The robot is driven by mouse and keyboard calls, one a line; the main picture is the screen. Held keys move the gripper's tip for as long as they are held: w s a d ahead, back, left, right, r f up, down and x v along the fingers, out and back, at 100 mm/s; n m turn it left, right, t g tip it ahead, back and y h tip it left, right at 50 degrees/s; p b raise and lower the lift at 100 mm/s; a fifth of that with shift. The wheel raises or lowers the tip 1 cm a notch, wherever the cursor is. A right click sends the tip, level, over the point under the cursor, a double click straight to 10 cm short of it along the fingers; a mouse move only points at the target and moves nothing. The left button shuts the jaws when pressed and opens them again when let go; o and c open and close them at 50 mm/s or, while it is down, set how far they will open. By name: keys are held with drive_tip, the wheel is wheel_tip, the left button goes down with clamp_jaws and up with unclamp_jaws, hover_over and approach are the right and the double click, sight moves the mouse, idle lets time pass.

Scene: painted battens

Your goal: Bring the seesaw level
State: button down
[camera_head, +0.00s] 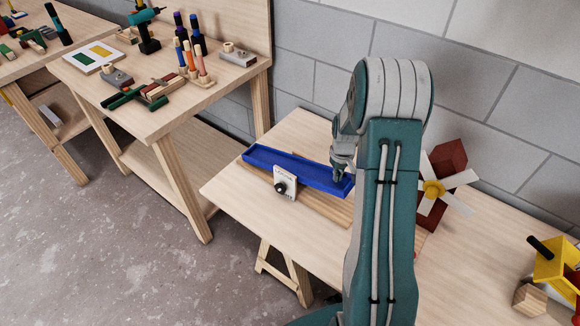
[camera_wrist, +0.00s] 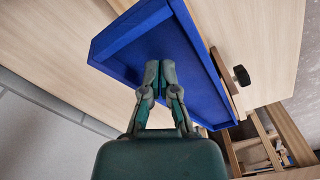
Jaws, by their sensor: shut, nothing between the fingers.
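The seesaw is a long blue tray (camera_head: 295,168) on a white pivot block with a black knob (camera_head: 284,184), above a wooden base board (camera_head: 325,207) on the table. My gripper (camera_head: 340,176) is at that right end. In the wrist view my gripper (camera_wrist: 160,66) is shut, with its fingertips over the blue tray (camera_wrist: 125,55); I cannot tell if they touch it. The black knob (camera_wrist: 242,75) shows at the right there. My arm hides part of the table right of the tray.
A yellow device (camera_head: 557,265) and a wooden cube (camera_head: 529,299) are at the far right. A grey block wall (camera_head: 320,75) is behind. The table's front left (camera_head: 235,195) is clear.

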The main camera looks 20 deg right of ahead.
sight(336, 186)
drive_tip(key=shift+f, duration=2.6)
idle(0.4)
drive_tip(key=shift+r, duration=0.1)
idle(0.3)
wheel_tip(336, 186, up, 12)
idle(2.0)
idle(0.3)
